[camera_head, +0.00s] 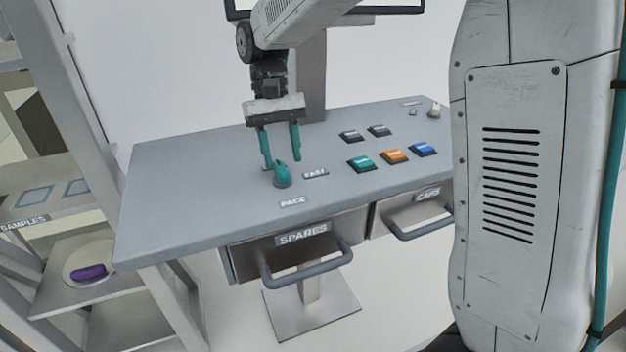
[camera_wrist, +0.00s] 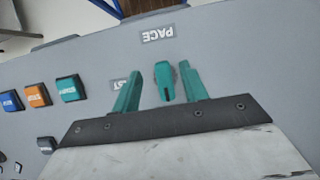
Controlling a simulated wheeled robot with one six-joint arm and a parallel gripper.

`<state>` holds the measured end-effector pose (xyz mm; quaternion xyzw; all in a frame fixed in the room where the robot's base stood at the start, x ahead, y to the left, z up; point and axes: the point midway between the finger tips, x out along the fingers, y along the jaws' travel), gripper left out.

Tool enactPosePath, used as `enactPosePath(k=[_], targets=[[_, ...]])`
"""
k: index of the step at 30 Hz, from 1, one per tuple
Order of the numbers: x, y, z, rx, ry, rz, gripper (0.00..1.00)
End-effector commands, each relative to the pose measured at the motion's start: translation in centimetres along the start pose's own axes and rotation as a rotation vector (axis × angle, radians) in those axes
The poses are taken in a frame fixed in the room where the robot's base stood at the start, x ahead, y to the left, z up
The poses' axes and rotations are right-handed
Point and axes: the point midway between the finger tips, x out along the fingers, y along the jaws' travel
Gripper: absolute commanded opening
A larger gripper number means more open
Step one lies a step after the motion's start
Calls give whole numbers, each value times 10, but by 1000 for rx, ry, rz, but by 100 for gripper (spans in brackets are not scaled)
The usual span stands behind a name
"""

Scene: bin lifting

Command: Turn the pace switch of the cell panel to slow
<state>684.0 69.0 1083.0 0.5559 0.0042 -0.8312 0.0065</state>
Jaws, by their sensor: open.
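The pace switch is a teal knob (camera_head: 282,176) on the grey panel top, behind the PACE label (camera_head: 292,202). A FAST label (camera_head: 315,174) lies to its right in the head view. No slow label can be read; that side is partly behind a finger. My gripper (camera_head: 282,164) points down at the knob with its teal fingers apart. In the wrist view the knob (camera_wrist: 164,80) shows between the fingers of my gripper (camera_wrist: 160,68), nearer the right one. I cannot tell whether a finger touches it. The left finger partly covers the FAST label.
Teal (camera_head: 361,163), orange (camera_head: 394,156) and blue (camera_head: 423,149) buttons sit right of the knob, with dark buttons behind. SPARES (camera_head: 303,236) and CAPS (camera_head: 427,194) drawers with handles are below the front edge. A shelf rack (camera_head: 75,205) stands left. The panel's left part is clear.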

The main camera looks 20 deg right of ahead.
Motion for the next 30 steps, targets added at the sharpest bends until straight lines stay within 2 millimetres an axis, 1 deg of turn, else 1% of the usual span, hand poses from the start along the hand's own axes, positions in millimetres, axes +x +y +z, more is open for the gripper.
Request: enactPosePath(k=[1, 5, 9, 12, 15, 18, 21, 24, 30], targets=[[3, 1, 13, -1, 1, 0, 44], [12, 3, 41, -1, 3, 0, 44], [22, 6, 74, -1, 2, 0, 44], [30, 8, 96, -1, 1, -1, 44], [35, 10, 114, -1, 2, -1, 44], [39, 11, 127, -1, 2, -1, 44], [42, 12, 135, -1, 1, -1, 44], [43, 12, 139, -1, 1, -1, 44], [44, 12, 140, 0, 0, 0, 44]])
